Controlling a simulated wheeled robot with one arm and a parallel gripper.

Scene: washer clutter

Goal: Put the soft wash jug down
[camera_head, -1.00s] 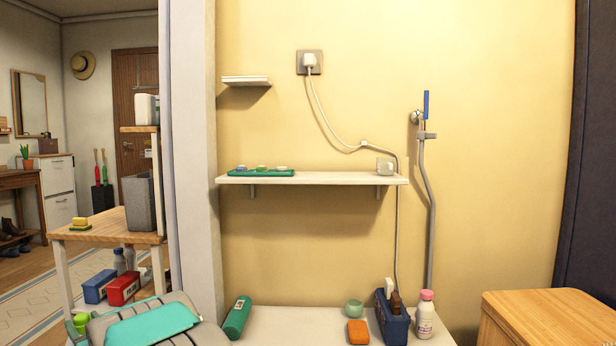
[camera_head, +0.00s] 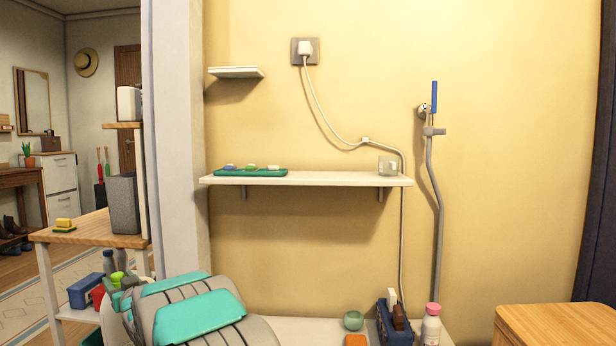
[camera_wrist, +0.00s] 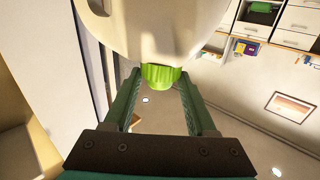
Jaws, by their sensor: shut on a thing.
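The soft wash jug (camera_wrist: 150,25) has a cream body and a ribbed lime-green cap (camera_wrist: 160,76). It fills the top of the wrist view, and its upper part is cut off there. My gripper (camera_wrist: 160,88) is shut on it, with a dark green finger on each side near the cap. In the head view a lime-green bit (camera_head: 117,277) shows beside my arm at lower left, probably the cap.
The wall shelf (camera_head: 320,180) holds a green soap tray (camera_head: 250,172) and a glass (camera_head: 388,166), with bare room between. Below, a white top (camera_head: 285,326) carries a blue caddy (camera_head: 394,325), a pink-capped bottle (camera_head: 431,325) and a round green pot (camera_head: 353,320). A small upper shelf (camera_head: 236,72) is empty.

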